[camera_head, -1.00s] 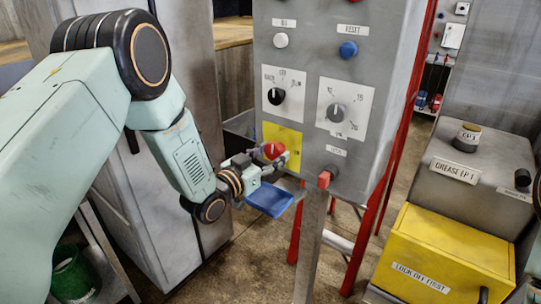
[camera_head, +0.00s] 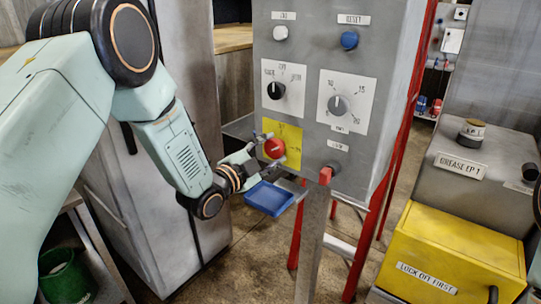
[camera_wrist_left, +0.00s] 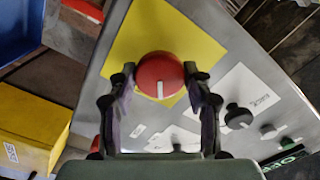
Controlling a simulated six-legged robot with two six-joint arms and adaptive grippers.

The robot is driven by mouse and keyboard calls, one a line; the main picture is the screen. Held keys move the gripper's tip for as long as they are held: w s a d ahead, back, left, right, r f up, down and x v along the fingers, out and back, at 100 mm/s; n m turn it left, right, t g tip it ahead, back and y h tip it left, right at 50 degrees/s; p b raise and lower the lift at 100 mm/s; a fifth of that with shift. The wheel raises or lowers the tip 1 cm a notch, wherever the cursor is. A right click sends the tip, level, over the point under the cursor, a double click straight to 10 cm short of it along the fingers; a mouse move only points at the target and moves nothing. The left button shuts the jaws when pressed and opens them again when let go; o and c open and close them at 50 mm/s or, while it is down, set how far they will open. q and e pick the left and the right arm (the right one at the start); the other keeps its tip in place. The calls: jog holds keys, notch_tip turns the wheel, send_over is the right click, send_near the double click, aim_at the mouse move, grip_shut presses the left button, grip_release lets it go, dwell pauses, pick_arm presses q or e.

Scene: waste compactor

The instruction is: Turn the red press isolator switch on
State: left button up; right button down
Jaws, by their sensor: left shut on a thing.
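The red isolator switch (camera_head: 274,148) is a round knob on a yellow plate (camera_head: 292,134) on the front of the grey control panel. My left gripper (camera_head: 268,150) is at the knob, with its fingers on either side of it. In the left wrist view the red knob (camera_wrist_left: 160,78) sits between the two fingertips (camera_wrist_left: 160,72), and its white mark points toward the bottom of the picture. The gripper is shut on the knob. The lettering on the yellow plate is too small to read surely. My right gripper is not in view.
A blue tray (camera_head: 269,197) lies just below my gripper. A yellow box (camera_head: 455,255) stands at the right.

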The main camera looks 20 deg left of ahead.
pick_arm(q)
jog(key=m, duration=0.2)
jog(key=m+b, duration=0.1)
jog(key=m, duration=0.1)
jog(key=m+b, duration=0.1)
jog(key=m, duration=0.2)
jog(key=shift+s+f, duration=0.1)
jog(key=shift+f, duration=0.2)
dwell(0.4)
jog(key=o, duration=0.8)
jog(key=shift+b, duration=0.3)
jog(key=shift+c, duration=0.2)
jog(key=o, duration=0.4)
jog(key=shift+s+r, duration=0.15)
jog(key=shift+r, duration=0.05)
jog(key=v, duration=1.1)
jog(key=shift+s+a, duration=0.15)
jog(key=shift+s, duration=0.25)
